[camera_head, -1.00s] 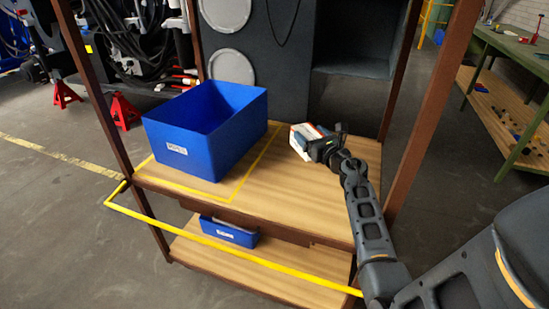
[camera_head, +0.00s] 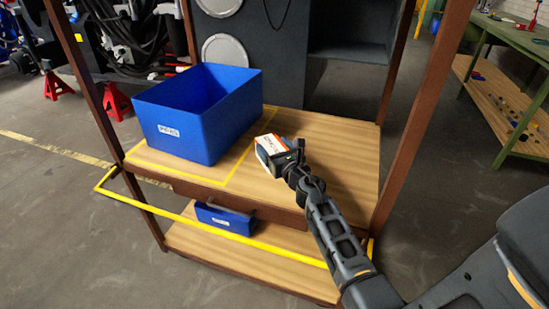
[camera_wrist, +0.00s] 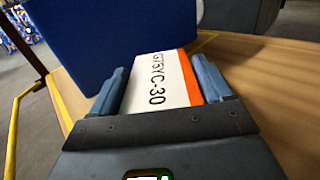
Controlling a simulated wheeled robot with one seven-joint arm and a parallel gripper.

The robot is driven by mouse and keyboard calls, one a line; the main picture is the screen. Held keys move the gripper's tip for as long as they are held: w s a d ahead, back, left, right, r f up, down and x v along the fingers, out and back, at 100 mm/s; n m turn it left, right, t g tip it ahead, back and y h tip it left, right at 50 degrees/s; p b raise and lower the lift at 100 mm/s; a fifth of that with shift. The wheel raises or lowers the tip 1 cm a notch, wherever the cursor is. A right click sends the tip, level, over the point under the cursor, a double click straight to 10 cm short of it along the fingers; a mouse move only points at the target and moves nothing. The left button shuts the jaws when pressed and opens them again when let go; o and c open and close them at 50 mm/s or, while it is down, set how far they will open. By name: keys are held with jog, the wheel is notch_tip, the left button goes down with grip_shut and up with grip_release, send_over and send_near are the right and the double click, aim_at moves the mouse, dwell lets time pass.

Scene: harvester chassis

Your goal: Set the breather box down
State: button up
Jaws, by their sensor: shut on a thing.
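The breather box (camera_head: 269,148) is a small white carton with an orange stripe. In the wrist view the box (camera_wrist: 160,80) shows lettering ending in "YC-30". My gripper (camera_head: 285,152) is shut on it, with one blue-grey finger on each side in the wrist view (camera_wrist: 162,88). The box is just right of the yellow line on the upper wooden shelf (camera_head: 335,160). I cannot tell whether its underside touches the shelf. A large open blue bin (camera_head: 180,135) stands left of the box, inside the yellow outline; its inside looks empty where visible.
A yellow rail (camera_head: 210,232) runs along the shelf's front. Brown posts (camera_head: 424,110) stand at the corners. A smaller blue bin (camera_head: 225,218) sits on the lower shelf (camera_head: 270,262). The upper shelf's right part is clear. A green workbench (camera_head: 510,50) stands far right.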

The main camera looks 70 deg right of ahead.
jog(key=shift+f+b, duration=0.6)
jog(key=shift+f, duration=0.55)
jog(key=shift+f, duration=0.2)
jog(key=o, duration=1.1)
jog(key=shift+r, duration=0.1)
